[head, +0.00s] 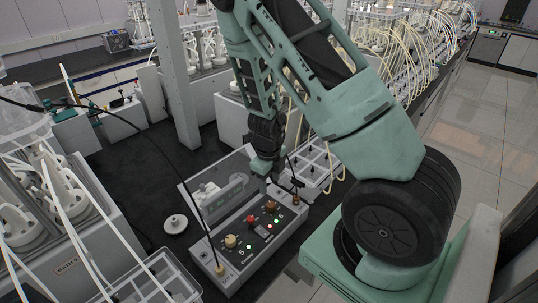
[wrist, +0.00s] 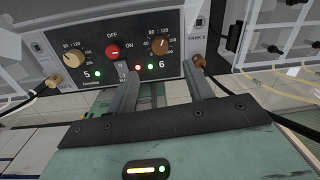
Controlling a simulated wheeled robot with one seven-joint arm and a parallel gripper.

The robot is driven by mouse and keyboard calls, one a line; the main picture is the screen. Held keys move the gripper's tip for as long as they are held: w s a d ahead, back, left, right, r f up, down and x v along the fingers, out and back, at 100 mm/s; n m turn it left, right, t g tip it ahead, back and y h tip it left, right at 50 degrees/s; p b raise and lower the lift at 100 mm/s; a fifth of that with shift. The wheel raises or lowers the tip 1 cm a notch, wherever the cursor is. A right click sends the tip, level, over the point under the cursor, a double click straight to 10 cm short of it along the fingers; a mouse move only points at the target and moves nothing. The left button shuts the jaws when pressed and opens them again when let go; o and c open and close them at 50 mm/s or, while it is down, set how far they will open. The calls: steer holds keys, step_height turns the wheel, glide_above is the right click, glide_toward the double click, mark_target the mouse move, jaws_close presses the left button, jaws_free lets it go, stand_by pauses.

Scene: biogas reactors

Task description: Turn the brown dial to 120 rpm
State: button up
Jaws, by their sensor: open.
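The brown dial (wrist: 159,46) is on a dark control panel in the wrist view, above a "6" and under scale marks that include 80 and 120. Its pointer is too small to read surely. In the head view the brown dial (head: 271,206) is at the far part of the panel. My gripper (wrist: 161,68) is open and empty, its fingers pointing at the panel on either side of and below the dial, apparently apart from it. In the head view my gripper (head: 276,182) is just above the dial, partly hidden by my arm.
A red knob (wrist: 113,52) marked OFF and ON is left of the brown dial. A tan dial (wrist: 74,58) above a "5" is further left. A brown plug (wrist: 199,61) is right of the dial. The control box (head: 238,262) has a raised clear cover (head: 236,183).

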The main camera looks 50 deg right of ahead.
step_height(320, 180, up, 7)
steer(key=p, duration=0.1)
steer(key=shift+a, duration=0.2)
stand_by(0.5)
steer(key=s+a+n+g+y+b, duration=0.1)
steer(key=s+a+n+y+b, duration=0.3)
steer(key=a+n, duration=0.7)
steer(key=s+a+n+h+b, duration=0.15)
steer(key=a+n+b, duration=0.35)
steer(key=a+n, duration=0.6)
steer(key=s+a+n+b, duration=0.3)
steer(key=s+n, duration=0.3)
steer(key=n, duration=0.4)
steer(key=s+a+r+n+h+b, duration=0.1)
steer(key=s+a+n+b, duration=0.2)
steer(key=n, duration=0.7)
steer(key=s+a, duration=0.2)
steer(key=s, duration=0.1)
steer(key=shift+s+t+b, duration=0.25)
steer(key=shift+t+b, duration=0.05)
steer(key=shift+t, duration=0.1)
